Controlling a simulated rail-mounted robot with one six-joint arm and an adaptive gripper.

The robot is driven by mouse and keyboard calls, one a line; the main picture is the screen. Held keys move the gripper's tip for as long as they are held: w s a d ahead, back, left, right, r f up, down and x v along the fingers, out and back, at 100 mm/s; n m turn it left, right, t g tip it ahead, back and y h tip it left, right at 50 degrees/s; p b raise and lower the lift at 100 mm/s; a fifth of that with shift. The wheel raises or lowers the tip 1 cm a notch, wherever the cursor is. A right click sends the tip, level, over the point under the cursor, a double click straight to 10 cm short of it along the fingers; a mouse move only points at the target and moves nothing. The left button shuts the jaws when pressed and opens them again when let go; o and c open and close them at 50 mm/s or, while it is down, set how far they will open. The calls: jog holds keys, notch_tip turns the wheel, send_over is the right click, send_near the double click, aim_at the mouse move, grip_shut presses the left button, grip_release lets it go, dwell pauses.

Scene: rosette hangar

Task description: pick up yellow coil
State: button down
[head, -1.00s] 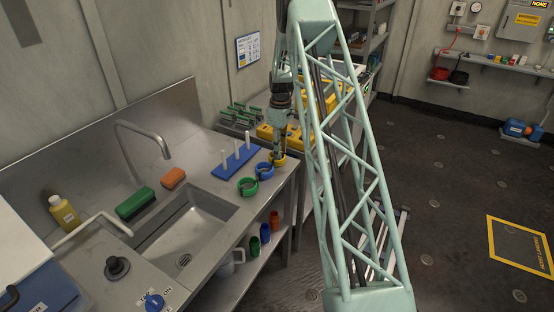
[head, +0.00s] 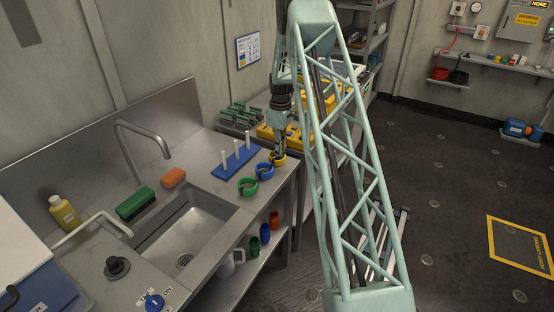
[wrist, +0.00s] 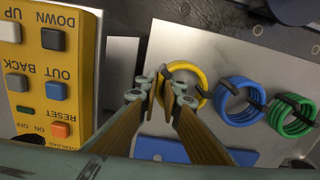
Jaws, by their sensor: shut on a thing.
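The yellow coil (wrist: 188,68) lies on the steel counter, and my gripper (wrist: 168,100) is shut on its near left rim in the wrist view. In the head view the yellow coil (head: 279,160) sits just under my gripper (head: 278,150), at the right end of the row of coils. Part of the coil is hidden behind the fingers. I cannot tell whether it is clear of the counter.
A blue coil (wrist: 240,100) and a green coil (wrist: 292,115) lie beside it. A blue board with white pegs (head: 236,160) is to the left in the head view. A yellow button box (wrist: 50,75) stands close by in the wrist view. The sink (head: 185,229) is further left.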

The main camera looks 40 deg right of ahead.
jog(key=shift+r, duration=0.1)
jog(key=shift+r, duration=4.9)
